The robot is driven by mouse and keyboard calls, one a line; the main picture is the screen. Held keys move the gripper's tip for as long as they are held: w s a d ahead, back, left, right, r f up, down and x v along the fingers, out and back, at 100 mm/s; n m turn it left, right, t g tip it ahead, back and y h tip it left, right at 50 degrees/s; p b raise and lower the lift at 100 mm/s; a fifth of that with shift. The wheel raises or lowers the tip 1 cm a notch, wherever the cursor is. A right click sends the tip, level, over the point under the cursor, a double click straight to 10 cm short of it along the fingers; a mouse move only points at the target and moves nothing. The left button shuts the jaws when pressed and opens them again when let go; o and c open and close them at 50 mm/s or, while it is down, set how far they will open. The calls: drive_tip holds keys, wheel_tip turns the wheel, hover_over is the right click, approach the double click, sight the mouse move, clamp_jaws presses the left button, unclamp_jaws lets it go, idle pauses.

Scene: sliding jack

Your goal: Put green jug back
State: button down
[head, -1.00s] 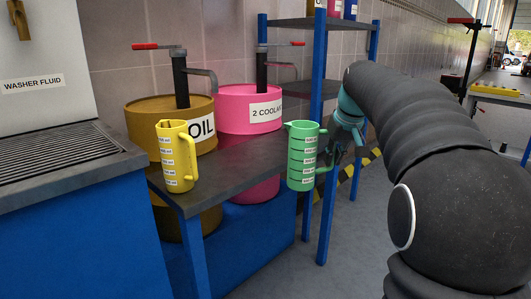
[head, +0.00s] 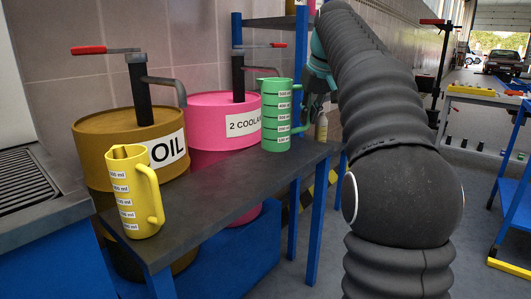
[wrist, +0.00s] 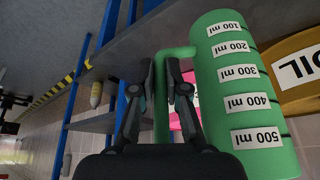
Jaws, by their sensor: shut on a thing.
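The green jug (head: 276,115) is upright at the right end of the dark bench top (head: 225,190), in front of the pink coolant drum. I cannot tell whether its base touches the bench. In the wrist view the jug (wrist: 245,95) fills the right side, with its volume labels showing. My gripper (wrist: 168,85) is shut on the jug's handle (wrist: 163,110), with a finger on each side. In the head view my gripper (head: 309,98) is at the right of the jug, partly hidden by my arm.
A yellow jug (head: 134,195) stands at the bench's near left. The brown oil drum (head: 120,135) and pink coolant drum (head: 207,125), with pump levers, stand behind the bench. A blue shelf frame (head: 298,50) rises behind. A small bottle (head: 321,128) shows right of my gripper.

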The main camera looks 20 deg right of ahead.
sight(284, 106)
drive_tip(key=shift+w+a+f+b, duration=0.5)
drive_tip(key=shift+w+a+f, duration=0.6)
drive_tip(key=shift+f, duration=0.5)
drive_tip(key=shift+w+a+f+b, duration=0.45)
drive_tip(key=shift+w+a+f, duration=0.5)
drive_tip(key=shift+w+f, duration=0.45)
drive_tip(key=shift+w+a+f+b, duration=0.5)
drive_tip(key=shift+w+a+f, duration=0.55)
drive_tip(key=shift+f, duration=0.9)
drive_tip(key=c, duration=1.2)
unclamp_jaws()
drive_tip(key=shift+r, duration=0.1)
drive_tip(key=p+v, duration=0.3)
drive_tip(key=v, duration=0.8)
drive_tip(key=shift+r+p, duration=0.2)
drive_tip(key=shift+p, duration=0.2)
drive_tip(key=shift+s+r, duration=0.2)
drive_tip(key=shift+r, duration=0.15)
